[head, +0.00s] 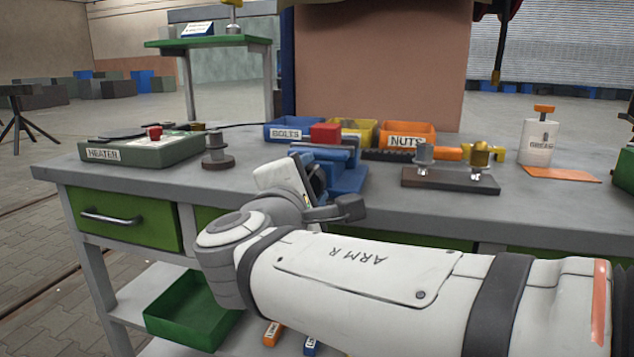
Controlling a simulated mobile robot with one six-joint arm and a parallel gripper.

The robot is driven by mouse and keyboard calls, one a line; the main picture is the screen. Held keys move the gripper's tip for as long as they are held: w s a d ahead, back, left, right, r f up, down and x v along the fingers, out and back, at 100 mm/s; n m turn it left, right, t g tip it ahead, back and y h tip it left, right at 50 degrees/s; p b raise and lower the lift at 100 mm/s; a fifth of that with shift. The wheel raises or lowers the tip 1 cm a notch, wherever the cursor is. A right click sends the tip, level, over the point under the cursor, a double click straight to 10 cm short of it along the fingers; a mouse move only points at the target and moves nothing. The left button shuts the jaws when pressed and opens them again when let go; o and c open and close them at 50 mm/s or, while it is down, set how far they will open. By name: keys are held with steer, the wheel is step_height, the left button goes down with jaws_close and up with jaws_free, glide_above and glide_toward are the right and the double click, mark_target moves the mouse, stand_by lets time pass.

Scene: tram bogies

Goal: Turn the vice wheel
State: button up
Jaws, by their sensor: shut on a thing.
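The blue vice (345,178) stands on the bench near its front edge, with a red block (325,133) at its top. My gripper (314,180) is at the front of the vice, at the end of my white arm. It is shut on the vice wheel. The wheel and the fingertips are mostly hidden behind my wrist, so I cannot see how the fingers sit on the wheel or how far it is turned.
The heater (140,148) is on the bench's left. Blue (290,134), yellow and orange (408,140) bins stand behind the vice. A dark plate (450,181) with metal fittings and a grease pot (538,140) are to the right. A green drawer (122,219) is below.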

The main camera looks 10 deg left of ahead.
steer(key=o, duration=0.9)
steer(key=shift+o, duration=0.4)
steer(key=shift+f, duration=0.1)
steer(key=shift+p, duration=0.3)
